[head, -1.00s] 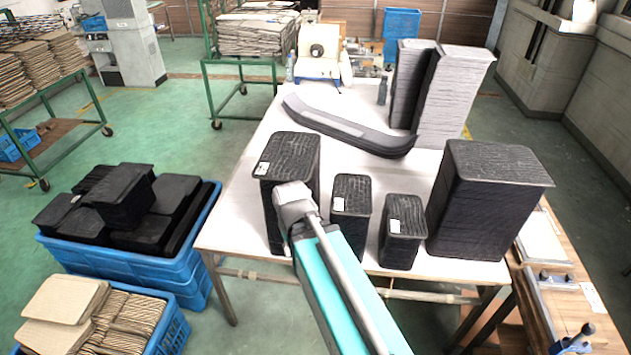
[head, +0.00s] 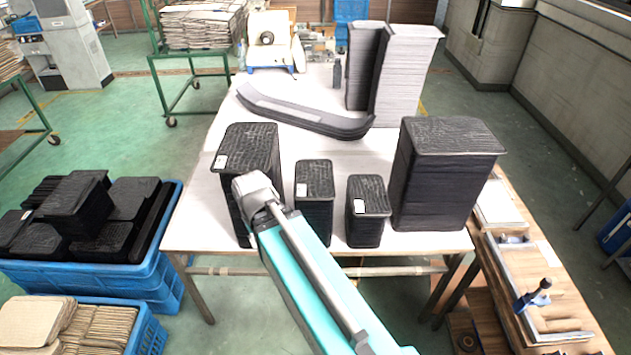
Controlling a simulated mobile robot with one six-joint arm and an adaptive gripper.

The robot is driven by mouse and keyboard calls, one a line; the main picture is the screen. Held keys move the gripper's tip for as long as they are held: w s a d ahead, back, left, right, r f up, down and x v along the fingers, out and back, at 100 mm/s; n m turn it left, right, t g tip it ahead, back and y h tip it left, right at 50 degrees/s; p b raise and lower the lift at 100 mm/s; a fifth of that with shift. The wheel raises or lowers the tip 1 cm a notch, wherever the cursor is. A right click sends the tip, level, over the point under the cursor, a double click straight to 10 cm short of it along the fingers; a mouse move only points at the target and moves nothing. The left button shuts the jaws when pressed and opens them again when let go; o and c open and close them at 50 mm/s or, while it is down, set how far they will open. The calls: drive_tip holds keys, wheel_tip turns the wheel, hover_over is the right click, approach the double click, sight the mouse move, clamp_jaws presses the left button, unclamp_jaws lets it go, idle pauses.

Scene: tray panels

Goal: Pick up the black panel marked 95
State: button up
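Several stacks of black panels stand on the white table (head: 205,222). A tall stack (head: 250,140) at the left, a narrow stack (head: 314,215) in the middle and a short stack (head: 366,230) right of it each carry a small white label on top. The marking on the labels is too small to read, so I cannot tell which is 95. A large black stack (head: 446,180) at the right shows no label. My teal arm reaches up from the bottom; its grey end lies in front of the left stack. My gripper's fingers cannot be made out.
A curved dark piece (head: 300,118) lies across the table behind the stacks. Tall grey stacks (head: 405,75) stand at the back right. Blue crates (head: 90,275) with black panels and cardboard are on the floor at the left. A wooden bench (head: 560,300) adjoins at the right.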

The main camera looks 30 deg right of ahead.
drive_tip(key=shift+o, duration=0.8)
drive_tip(key=shift+f, duration=0.1)
wheel_tip(320, 180, down, 11)
drive_tip(key=b, duration=1.1)
drive_tip(key=shift+a, duration=0.1)
